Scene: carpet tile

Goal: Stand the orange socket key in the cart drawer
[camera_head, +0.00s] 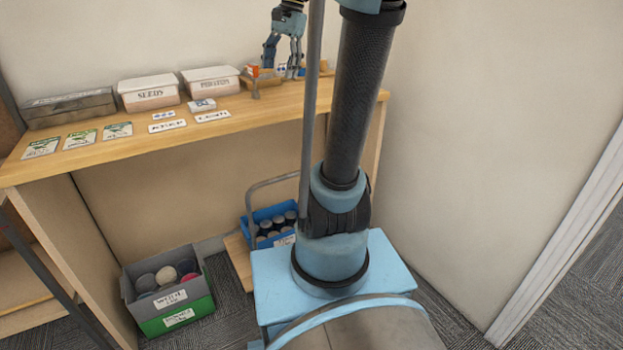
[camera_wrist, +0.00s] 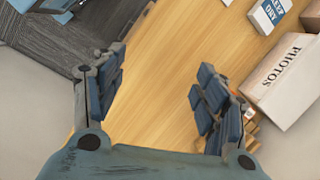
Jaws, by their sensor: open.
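My gripper (camera_head: 281,70) is at the right end of the wooden shelf, in front of the wall. In the wrist view its two fingers (camera_wrist: 160,72) are apart, with only bare wood between them. A small orange-red item (camera_head: 253,71) is just left of the fingers in the head view; I cannot tell whether it is the socket key. Small orange-brown bits (camera_wrist: 250,118) show beside the right finger in the wrist view, partly hidden by it. I cannot make out a cart drawer in either view.
The shelf (camera_head: 200,128) holds a PHOTOS box (camera_head: 211,80), a SEEDS box (camera_head: 149,92), a grey case (camera_head: 69,108) and several cards. The PHOTOS box (camera_wrist: 287,80) is close to my right finger. A blue crate (camera_head: 262,215) and a grey-green crate (camera_head: 196,317) stand low down.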

